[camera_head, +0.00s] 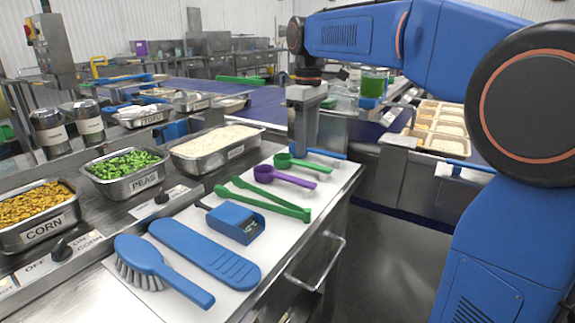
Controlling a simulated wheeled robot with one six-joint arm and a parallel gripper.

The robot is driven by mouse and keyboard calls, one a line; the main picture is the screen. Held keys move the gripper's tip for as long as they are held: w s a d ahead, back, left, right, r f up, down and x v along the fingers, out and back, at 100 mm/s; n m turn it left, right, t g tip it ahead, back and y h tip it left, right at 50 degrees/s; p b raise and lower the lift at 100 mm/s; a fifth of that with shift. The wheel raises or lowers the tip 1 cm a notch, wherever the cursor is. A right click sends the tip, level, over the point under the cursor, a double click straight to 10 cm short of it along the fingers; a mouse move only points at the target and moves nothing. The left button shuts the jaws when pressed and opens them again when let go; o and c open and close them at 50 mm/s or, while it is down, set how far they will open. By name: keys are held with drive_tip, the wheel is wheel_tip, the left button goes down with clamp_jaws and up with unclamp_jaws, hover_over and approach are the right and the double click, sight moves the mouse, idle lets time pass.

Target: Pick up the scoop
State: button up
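Several scoops lie on the white mat (310,212). A green scoop (286,160) with a round cup lies at the far end, a purple scoop (268,173) just nearer. A blue piece (330,153), perhaps the handle of another scoop, shows beyond the green scoop, right at the lower end of my gripper (304,147). My gripper points straight down there, close to the green scoop. I cannot tell whether it touches the blue piece or how its fingers stand; they are small and seen from one side.
Green tongs (268,201), a blue scale (236,221), a blue spatula (205,253) and a blue brush (150,262) lie nearer on the mat. Steel pans of rice (231,159), peas (130,186) and corn (40,230) stand at left. A tray of filled containers (443,145) is at right.

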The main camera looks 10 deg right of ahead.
sight(305, 163)
drive_tip(key=shift+w+f, duration=0.1)
drive_tip(key=shift+f, duration=2.55)
clamp_jaws()
